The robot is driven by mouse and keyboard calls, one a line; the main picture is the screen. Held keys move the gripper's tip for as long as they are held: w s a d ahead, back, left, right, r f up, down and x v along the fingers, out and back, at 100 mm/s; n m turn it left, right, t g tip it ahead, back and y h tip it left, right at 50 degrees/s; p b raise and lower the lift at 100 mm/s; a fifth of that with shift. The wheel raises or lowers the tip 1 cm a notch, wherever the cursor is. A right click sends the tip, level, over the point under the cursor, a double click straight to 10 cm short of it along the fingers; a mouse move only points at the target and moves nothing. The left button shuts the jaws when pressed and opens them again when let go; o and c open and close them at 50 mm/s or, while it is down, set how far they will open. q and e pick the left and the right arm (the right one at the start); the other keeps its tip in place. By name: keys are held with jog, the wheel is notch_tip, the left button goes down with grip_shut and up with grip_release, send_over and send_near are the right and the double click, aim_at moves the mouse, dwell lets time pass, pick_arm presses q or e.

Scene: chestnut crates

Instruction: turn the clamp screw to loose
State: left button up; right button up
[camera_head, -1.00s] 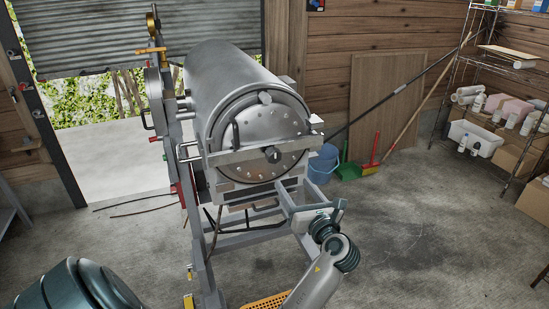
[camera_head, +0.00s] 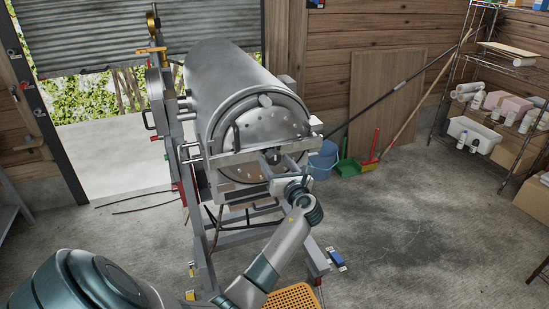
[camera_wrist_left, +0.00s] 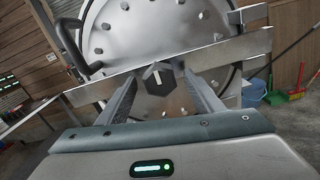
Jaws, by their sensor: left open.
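The clamp screw (camera_head: 272,155) is a dark hexagonal knob at the middle of a flat metal bar across the round drum lid. It shows clearly in the left wrist view (camera_wrist_left: 158,80). My left gripper (camera_head: 275,166) is in front of the lid, its fingers pointing at the knob. In the left wrist view the open fingers (camera_wrist_left: 160,98) stand on either side of the knob, with gaps visible between. I cannot tell how far the fingertips reach past the knob. My right gripper is not in view.
The drum (camera_head: 225,85) lies on a grey metal frame (camera_head: 202,260). A curved handle (camera_wrist_left: 70,45) stands left of the screw. An orange perforated crate (camera_head: 293,297) is on the floor below my arm. A blue bucket (camera_head: 323,160) stands behind.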

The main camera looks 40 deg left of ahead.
pick_arm(q)
jog(key=shift+w+a, duration=0.3)
jog(key=shift+a, duration=0.3)
jog(key=shift+c, duration=0.3)
jog(key=c, duration=1)
